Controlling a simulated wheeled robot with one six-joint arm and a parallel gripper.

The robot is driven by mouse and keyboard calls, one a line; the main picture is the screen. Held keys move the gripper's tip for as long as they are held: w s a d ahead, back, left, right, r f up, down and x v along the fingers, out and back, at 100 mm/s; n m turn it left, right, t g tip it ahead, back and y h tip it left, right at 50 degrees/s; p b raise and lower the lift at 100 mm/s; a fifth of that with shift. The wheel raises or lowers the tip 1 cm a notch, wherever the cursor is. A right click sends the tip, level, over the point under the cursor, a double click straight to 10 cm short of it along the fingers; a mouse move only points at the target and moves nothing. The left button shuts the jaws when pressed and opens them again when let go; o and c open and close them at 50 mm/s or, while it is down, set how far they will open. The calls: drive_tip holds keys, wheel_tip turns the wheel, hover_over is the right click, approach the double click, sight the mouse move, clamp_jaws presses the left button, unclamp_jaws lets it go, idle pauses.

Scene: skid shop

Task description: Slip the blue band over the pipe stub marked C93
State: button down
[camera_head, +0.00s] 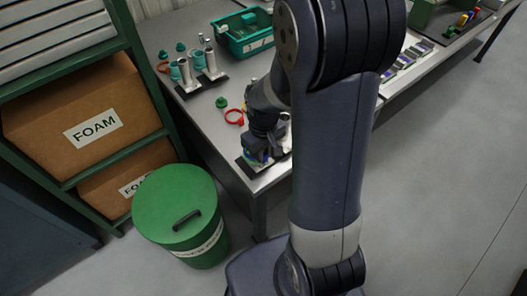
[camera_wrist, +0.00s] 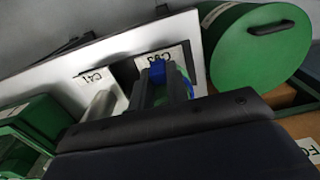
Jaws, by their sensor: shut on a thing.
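My gripper (camera_wrist: 168,88) is shut on the blue band (camera_wrist: 158,71), which shows between and beside the fingers in the wrist view. The label C93 (camera_wrist: 160,57) lies just beyond the fingers, on a dark base plate. The pipe stub there is hidden by the fingers and band, so I cannot tell whether the band is around it or above it. A silver pipe stub (camera_wrist: 101,104) stands beside the label C41 (camera_wrist: 97,78) to the left. In the head view my gripper (camera_head: 260,150) is low at the table's near corner, partly hidden by my arm.
Other stubs (camera_head: 208,62) on dark plates, a red ring (camera_head: 234,117), a green piece (camera_head: 221,102) and a green crate (camera_head: 246,45) are on the table. A green lidded bin (camera_head: 173,206) stands on the floor by the corner, next to a shelf with FOAM boxes (camera_head: 82,112).

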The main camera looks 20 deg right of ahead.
drive_tip(key=shift+f, duration=0.3)
drive_tip(key=c, duration=1.3)
unclamp_jaws()
drive_tip(key=shift+o, duration=0.3)
drive_tip(key=o, duration=0.3)
drive_tip(key=shift+o, duration=0.2)
drive_tip(key=shift+r, duration=0.15)
wheel_tip(320, 180, up, 11)
drive_tip(key=p, duration=0.8)
